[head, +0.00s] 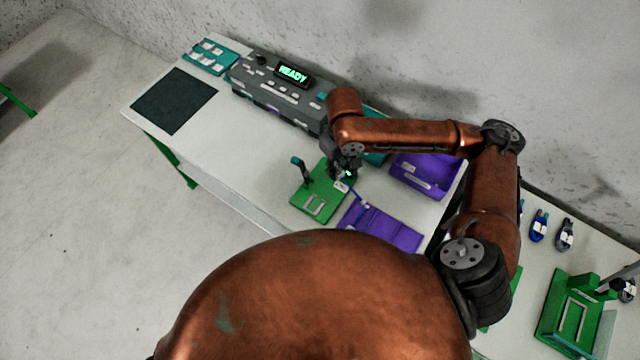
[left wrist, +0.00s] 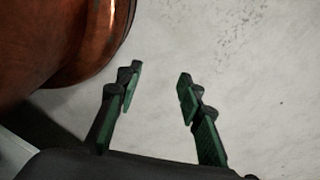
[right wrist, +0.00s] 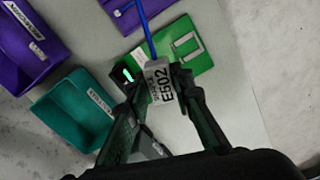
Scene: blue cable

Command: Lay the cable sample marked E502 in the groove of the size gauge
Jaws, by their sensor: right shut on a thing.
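The cable sample marked E502 has a white label (right wrist: 163,82) and a thin blue cable (right wrist: 143,32) running up from it in the right wrist view. My right gripper (head: 345,170) is shut on the sample at its label, close to a green fixture (head: 327,190) with an upright lever. The same fixture (right wrist: 190,50) lies beyond the label in the right wrist view. A purple slotted plate (head: 385,230) lies beside it. I cannot tell which one is the size gauge, and no groove shows clearly. My left gripper (left wrist: 158,85) is open and empty above the pale floor.
A grey device (head: 275,90) with a lit READY display, a dark mat (head: 174,101) and a teal tray (head: 210,57) stand on the table. Purple (head: 425,178) and teal (right wrist: 75,112) bins stand near my right arm. Another green fixture (head: 565,315) is on the right bench.

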